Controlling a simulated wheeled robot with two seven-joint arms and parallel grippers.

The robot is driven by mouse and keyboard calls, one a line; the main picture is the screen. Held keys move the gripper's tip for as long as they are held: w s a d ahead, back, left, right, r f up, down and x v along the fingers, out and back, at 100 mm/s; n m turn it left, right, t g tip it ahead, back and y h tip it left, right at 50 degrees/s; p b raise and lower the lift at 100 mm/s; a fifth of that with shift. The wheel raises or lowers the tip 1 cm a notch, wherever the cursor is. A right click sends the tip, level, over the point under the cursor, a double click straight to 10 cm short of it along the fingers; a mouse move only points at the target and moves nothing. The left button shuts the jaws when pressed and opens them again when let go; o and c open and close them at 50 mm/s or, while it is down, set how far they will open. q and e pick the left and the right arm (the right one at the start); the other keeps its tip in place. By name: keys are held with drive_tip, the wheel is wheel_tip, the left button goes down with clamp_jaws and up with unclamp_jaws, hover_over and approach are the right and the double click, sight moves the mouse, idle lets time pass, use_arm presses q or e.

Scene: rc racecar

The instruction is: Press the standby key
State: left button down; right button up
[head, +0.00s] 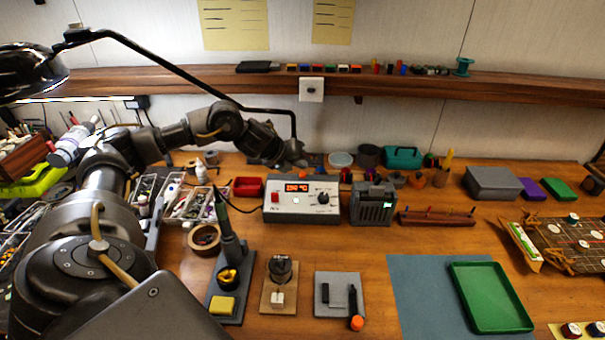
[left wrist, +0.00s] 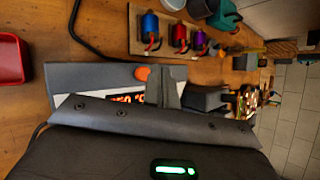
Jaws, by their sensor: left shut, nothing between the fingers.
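The soldering station (head: 301,210) is a pale box with a lit red display (head: 297,188), a small red button (head: 275,198), a small light button and a dark knob (head: 323,198). No standby label is legible. My left gripper (head: 296,160) is shut and empty, above and behind the station's top edge, apparently not touching the front. In the left wrist view, my left gripper (left wrist: 165,88) is in front of the station (left wrist: 95,75) and hides part of its panel. Part of the red display shows below a round orange part (left wrist: 142,73). My right gripper is not in view.
A lamp arm (head: 170,65) crosses above my left arm. A grey slotted box (head: 374,205) stands right of the station, a red tray (head: 248,187) left. An iron in its stand (head: 228,265) and a grey block (head: 340,294) stand in front. A shelf (head: 420,84) runs behind.

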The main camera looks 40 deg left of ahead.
use_arm(q)
drive_tip(key=shift+f, duration=0.1)
drive_tip(key=shift+f+b, duration=0.35)
drive_tip(key=shift+f+b, duration=0.35)
drive_tip(key=shift+f, duration=0.15)
idle(0.7)
drive_tip(key=shift+r, duration=0.15)
drive_tip(key=shift+r+p, duration=0.8)
wheel_tip(320, 180, up, 6)
drive_tip(key=p, duration=0.5)
idle(0.4)
